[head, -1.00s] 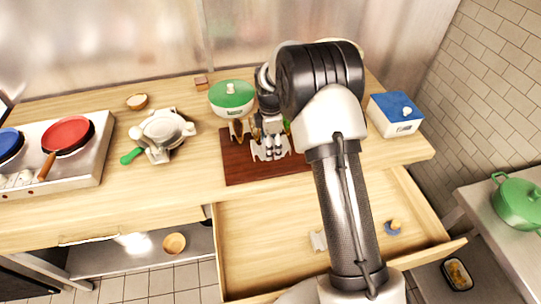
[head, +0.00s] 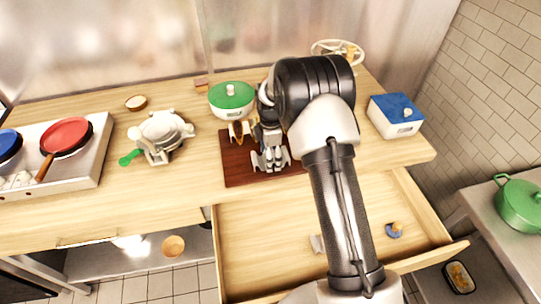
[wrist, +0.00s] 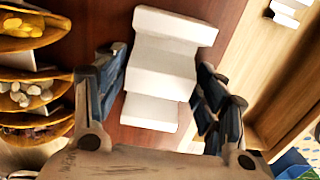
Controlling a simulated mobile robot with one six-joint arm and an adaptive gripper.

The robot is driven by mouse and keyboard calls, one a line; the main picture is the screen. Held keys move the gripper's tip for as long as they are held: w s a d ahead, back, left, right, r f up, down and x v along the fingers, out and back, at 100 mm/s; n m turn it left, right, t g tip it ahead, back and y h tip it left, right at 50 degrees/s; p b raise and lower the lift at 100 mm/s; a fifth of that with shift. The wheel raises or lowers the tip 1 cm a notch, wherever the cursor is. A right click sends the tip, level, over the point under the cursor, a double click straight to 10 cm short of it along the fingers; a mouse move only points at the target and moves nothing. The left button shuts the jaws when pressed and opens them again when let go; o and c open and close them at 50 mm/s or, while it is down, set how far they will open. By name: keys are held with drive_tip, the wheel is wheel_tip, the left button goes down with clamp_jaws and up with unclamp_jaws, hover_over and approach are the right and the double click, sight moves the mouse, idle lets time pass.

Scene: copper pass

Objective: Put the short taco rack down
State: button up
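The short taco rack (wrist: 165,65) is a white, stepped, empty piece between the two fingers of my gripper (wrist: 162,90) in the wrist view. The fingers look closed on its sides. In the head view my gripper (head: 268,150) is over the dark red-brown board (head: 237,173), with the white rack (head: 270,160) at its fingertips. The rack is at or very near the board; contact is hard to tell. Filled tacos (wrist: 30,90) stand close to the left finger in the wrist view, and they also show left of my gripper in the head view (head: 238,132).
A green-lidded pot (head: 232,98) stands behind the board. A white press-like appliance (head: 163,135) is to the left, a blue-lidded box (head: 396,117) to the right. An open drawer (head: 265,250) below the counter holds small items. The counter between appliance and board is clear.

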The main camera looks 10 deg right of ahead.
drive_tip(key=shift+o, duration=0.7)
drive_tip(key=s+r+m+t+p, duration=0.1)
drive_tip(key=s+r+m, duration=0.15)
drive_tip(key=r, duration=0.85)
drive_tip(key=s+r+m+p, duration=0.1)
drive_tip(key=s+r+p, duration=0.15)
drive_tip(key=r, duration=0.85)
drive_tip(key=s+r+m+t+b, duration=0.1)
drive_tip(key=s+r+m, duration=0.4)
drive_tip(key=s+r, duration=0.4)
drive_tip(key=s+m+t, duration=0.2)
drive_tip(key=s+m, duration=0.7)
drive_tip(key=s, duration=1.3)
drive_tip(key=shift+f+t, duration=0.15)
drive_tip(key=shift+t, duration=0.15)
drive_tip(key=shift+m, duration=0.25)
